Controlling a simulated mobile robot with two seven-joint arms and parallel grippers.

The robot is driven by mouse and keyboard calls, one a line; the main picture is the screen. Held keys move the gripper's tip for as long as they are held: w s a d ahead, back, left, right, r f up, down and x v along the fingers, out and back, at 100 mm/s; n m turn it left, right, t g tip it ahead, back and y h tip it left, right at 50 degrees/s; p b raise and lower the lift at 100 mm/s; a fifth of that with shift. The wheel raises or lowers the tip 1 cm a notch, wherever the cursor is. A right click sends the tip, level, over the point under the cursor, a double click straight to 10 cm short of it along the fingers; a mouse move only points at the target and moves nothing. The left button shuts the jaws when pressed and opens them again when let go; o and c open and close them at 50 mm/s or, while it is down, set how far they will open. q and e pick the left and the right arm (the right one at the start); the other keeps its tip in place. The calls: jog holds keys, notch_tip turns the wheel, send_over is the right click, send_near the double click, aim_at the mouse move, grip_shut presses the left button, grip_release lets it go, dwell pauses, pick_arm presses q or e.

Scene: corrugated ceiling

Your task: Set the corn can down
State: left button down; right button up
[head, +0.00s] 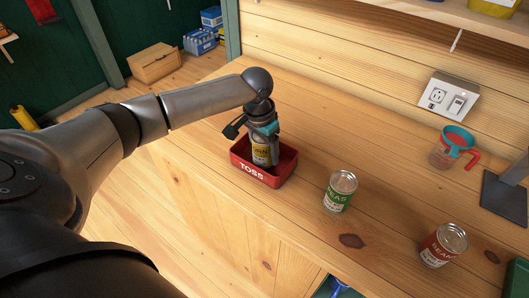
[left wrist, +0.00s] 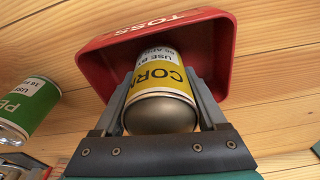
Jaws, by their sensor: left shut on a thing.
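The corn can (head: 261,152) has a yellow and white label. My left gripper (head: 264,140) is shut around it and holds it inside the red bin marked TOSS (head: 263,178) on the wooden counter. In the left wrist view the corn can (left wrist: 160,85) sits between the two fingers of the left gripper (left wrist: 162,95), with the red bin's wall (left wrist: 105,62) around its far end. Whether the can touches the bin floor cannot be told. My right gripper is in neither view.
A green-labelled peas can (head: 340,191) and a red-labelled beans can (head: 443,245) stand on the counter to the right. Bare counter (head: 330,140) lies behind the cans.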

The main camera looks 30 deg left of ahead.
pick_arm(q)
jog(key=shift+f, duration=0.45)
jog(key=shift+f, duration=0.1)
grip_release()
jog(key=r, duration=0.4)
jog(key=s+r+p, duration=0.1)
jog(key=r, duration=0.3)
jog(key=r+p, duration=0.1)
jog(key=r, duration=0.3)
jog(key=shift+s+a, duration=0.15)
jog(key=shift+s, duration=0.05)
